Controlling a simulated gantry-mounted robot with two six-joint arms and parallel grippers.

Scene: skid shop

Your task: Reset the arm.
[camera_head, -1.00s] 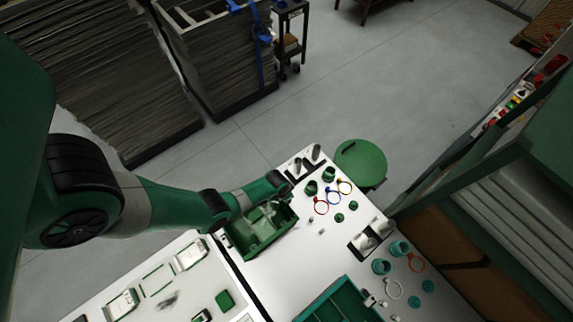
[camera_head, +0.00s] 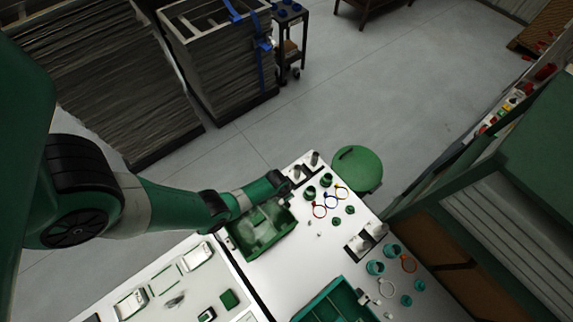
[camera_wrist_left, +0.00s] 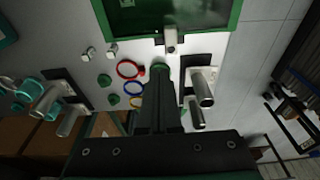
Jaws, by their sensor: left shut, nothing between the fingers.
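My left arm comes in from the left in the head view, with its wrist over the back edge of the white table (camera_head: 300,245). The left gripper's narrow fingers show in the left wrist view (camera_wrist_left: 160,72); they are shut and empty. They point toward the near rim of a green bin (camera_wrist_left: 236,12). In the head view the same green bin (camera_head: 284,232) stands just below my left wrist, partly covered by it. My right gripper is in neither current view.
Red (camera_head: 319,211), blue (camera_head: 331,202) and yellow rings lie right of the wrist, among small green parts. Grey cylinders stand in a black-and-white holder near the back corner. A teal bin (camera_head: 338,300) is at the front. A green round stool (camera_head: 358,168) stands beyond the table.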

